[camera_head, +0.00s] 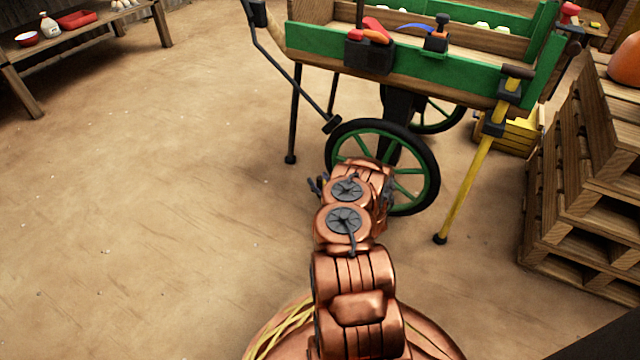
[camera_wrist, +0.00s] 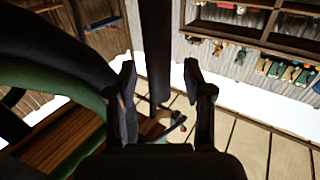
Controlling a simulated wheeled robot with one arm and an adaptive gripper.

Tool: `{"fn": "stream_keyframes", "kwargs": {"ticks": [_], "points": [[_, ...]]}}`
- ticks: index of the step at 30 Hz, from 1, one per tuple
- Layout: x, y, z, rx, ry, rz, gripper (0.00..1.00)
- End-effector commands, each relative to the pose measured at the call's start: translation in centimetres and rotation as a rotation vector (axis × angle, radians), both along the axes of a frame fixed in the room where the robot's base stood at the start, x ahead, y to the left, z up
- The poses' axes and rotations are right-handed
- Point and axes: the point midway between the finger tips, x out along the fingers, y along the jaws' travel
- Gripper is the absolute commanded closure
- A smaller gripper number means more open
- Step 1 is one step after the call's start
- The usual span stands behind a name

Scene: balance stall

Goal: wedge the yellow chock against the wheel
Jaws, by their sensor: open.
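The near cart wheel (camera_head: 434,170) has a black tyre and green spokes and stands on the dirt floor under the green cart (camera_head: 470,72). My gripper (camera_wrist: 160,66) is open, with two dark fingers apart and nothing seen held. In the head view my arm reaches to the near side of the wheel and hides its lower left part and the floor there. A black and green curved rim, likely the wheel (camera_wrist: 45,42), is close on the left in the wrist view. I cannot make out a yellow chock in either view; it may be hidden behind my arm.
A yellow prop leg (camera_head: 465,190) stands right of the wheel, with a yellow crate (camera_head: 519,136) behind it. Stacked pallets (camera_head: 575,215) block the right side. A dark leg (camera_head: 295,115) stands left. Open floor (camera_head: 150,200) lies left; a bench (camera_head: 90,40) is far left.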

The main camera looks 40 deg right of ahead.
Motion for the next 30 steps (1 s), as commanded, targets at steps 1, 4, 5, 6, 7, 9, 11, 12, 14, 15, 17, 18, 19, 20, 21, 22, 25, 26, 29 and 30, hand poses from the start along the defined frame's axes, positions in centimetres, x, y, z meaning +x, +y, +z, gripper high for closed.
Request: {"fn": "stream_keyframes", "kwargs": {"ticks": [1, 4, 5, 6, 7, 9, 11, 12, 14, 15, 17, 18, 19, 20, 21, 22, 25, 26, 29, 30], "points": [[-0.01, 0.00, 0.00, 0.000, 0.000, 0.000, 0.48], [-0.01, -0.01, -0.01, 0.000, 0.000, 0.000, 0.58], [-0.02, 0.00, -0.01, 0.000, 0.000, 0.000, 0.61], [-0.02, 0.00, -0.01, 0.000, 0.000, 0.000, 0.65], [-0.02, 0.00, -0.01, 0.000, 0.000, 0.000, 0.68], [-0.02, -0.01, -0.01, 0.000, 0.000, 0.000, 0.76], [-0.02, -0.01, -0.01, 0.000, 0.000, 0.000, 0.82], [-0.02, -0.01, -0.01, 0.000, 0.000, 0.000, 0.86], [-0.02, 0.00, -0.02, 0.000, 0.000, 0.000, 0.92], [-0.02, 0.00, -0.02, 0.000, 0.000, 0.000, 0.96], [-0.02, 0.00, -0.02, 0.000, 0.000, 0.000, 1.00], [-0.03, 0.00, -0.02, 0.000, 0.000, 0.000, 1.00], [-0.03, 0.00, -0.02, 0.000, 0.000, 0.000, 1.00], [-0.03, 0.00, -0.02, 0.000, 0.000, 0.000, 1.00], [-0.03, 0.00, -0.02, 0.000, 0.000, 0.000, 1.00], [-0.03, 0.00, -0.02, 0.000, 0.000, 0.000, 1.00], [-0.03, 0.00, -0.02, 0.000, 0.000, 0.000, 1.00], [-0.03, 0.00, -0.02, 0.000, 0.000, 0.000, 1.00], [-0.03, 0.00, -0.02, 0.000, 0.000, 0.000, 1.00], [-0.02, 0.01, -0.02, 0.000, 0.000, 0.000, 1.00]]}}
